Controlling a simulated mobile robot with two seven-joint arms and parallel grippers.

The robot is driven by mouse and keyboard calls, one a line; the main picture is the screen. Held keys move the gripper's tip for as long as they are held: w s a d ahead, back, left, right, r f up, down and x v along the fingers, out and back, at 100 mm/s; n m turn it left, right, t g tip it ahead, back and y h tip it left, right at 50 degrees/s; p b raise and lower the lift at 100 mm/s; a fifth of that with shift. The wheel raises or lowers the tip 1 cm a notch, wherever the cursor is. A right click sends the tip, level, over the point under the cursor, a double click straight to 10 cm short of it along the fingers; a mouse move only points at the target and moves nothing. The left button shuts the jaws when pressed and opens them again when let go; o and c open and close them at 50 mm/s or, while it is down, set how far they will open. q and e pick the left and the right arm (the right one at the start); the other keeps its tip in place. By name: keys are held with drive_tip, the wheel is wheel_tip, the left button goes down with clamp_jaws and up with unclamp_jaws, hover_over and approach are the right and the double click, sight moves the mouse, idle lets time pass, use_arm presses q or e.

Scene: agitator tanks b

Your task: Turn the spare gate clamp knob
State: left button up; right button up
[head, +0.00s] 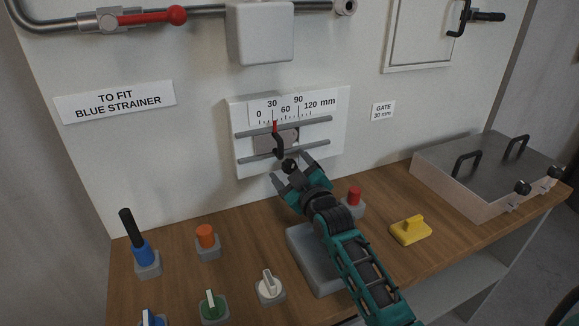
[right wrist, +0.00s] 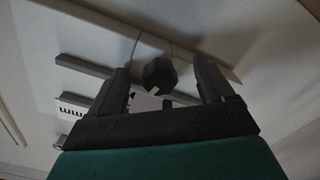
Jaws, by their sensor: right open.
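The spare gate (head: 262,141) is a grey slide between two rails on a white scale plate (head: 242,110) on the wall. Its red pointer (head: 275,127) stands near the 30 mark, above a black handle (head: 278,146). The dark clamp knob (head: 289,165) sits low on the gate; it also shows faceted in the right wrist view (right wrist: 158,73). My right gripper (head: 293,170) is open at the knob, with one finger on either side. In the right wrist view gaps show between knob and fingers. My left gripper is not in view.
A sign reads GATE 30 mm (head: 383,111). On the wooden bench (head: 240,275) stand an orange knob (head: 206,236), a red button (head: 355,195), a yellow piece (head: 411,230) and a grey tray (head: 305,250) beneath my right arm. A lidded metal box (head: 480,170) is at right.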

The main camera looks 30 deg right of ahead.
sight(291, 169)
drive_tip(key=shift+s, duration=0.1)
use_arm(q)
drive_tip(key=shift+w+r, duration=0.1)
use_arm(e)
drive_tip(key=shift+s+a, duration=0.15)
drive_tip(key=shift+s, duration=2.8)
